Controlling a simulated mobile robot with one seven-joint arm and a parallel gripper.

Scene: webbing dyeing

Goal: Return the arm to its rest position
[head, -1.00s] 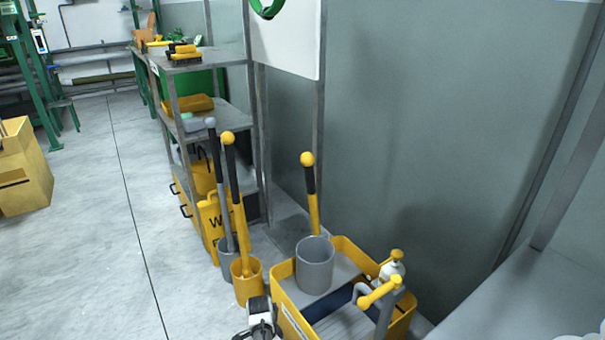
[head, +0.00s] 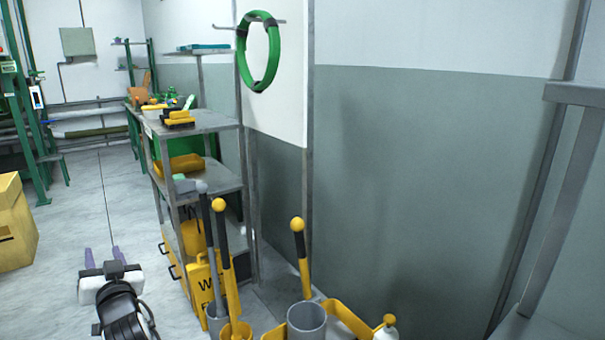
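My gripper (head: 102,252) shows at the lower left of the head view, at the end of my dark arm. Its white body (head: 110,281) carries two purple fingers pointing away from me. The fingers stand apart with only grey floor visible between them, so it is open and empty. It is over the open floor, left of the shelf rack, and touches nothing that I can see. The rest of my arm runs out of the bottom of the picture.
A metal shelf rack (head: 222,122) stands right of my gripper. Long-handled tools stand in a yellow bucket (head: 236,331) and a grey bucket (head: 306,321). A green hose ring (head: 243,59) hangs on the wall. A cardboard box (head: 14,225) is left. Floor between is clear.

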